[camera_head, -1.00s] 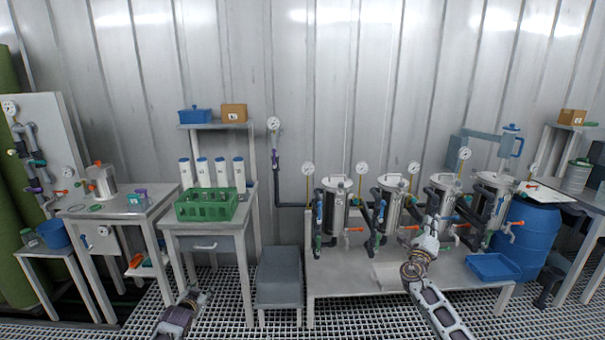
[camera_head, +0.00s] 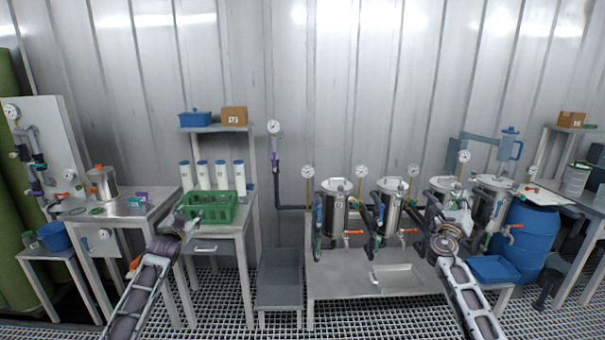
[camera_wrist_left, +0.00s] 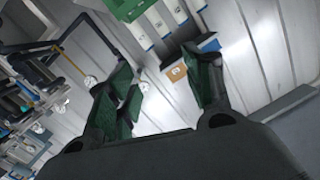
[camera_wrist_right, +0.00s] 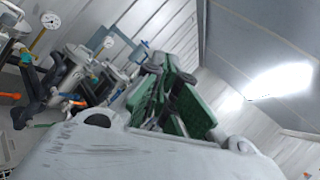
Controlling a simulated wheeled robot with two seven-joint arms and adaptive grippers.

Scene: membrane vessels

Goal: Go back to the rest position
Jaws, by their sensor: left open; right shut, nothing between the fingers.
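My left gripper (camera_head: 187,217) is raised in front of the left bench, by the left end of the green crate in the head view. In the left wrist view its green-padded fingers (camera_wrist_left: 165,95) stand apart with nothing between them. My right gripper (camera_head: 457,212) is raised in front of the right-hand steel vessels and partly covers them. In the right wrist view its green fingers (camera_wrist_right: 172,95) are close together and hold nothing. Both forearms come up from the bottom of the head view, one at each side.
The green crate (camera_head: 222,212) stands on the left bench, with white bottles (camera_head: 203,175) behind it. Several steel vessels (camera_head: 335,207) with gauges stand along the low steel table (camera_head: 335,283). A blue tray (camera_head: 493,268) and blue barrel (camera_head: 530,240) are at right.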

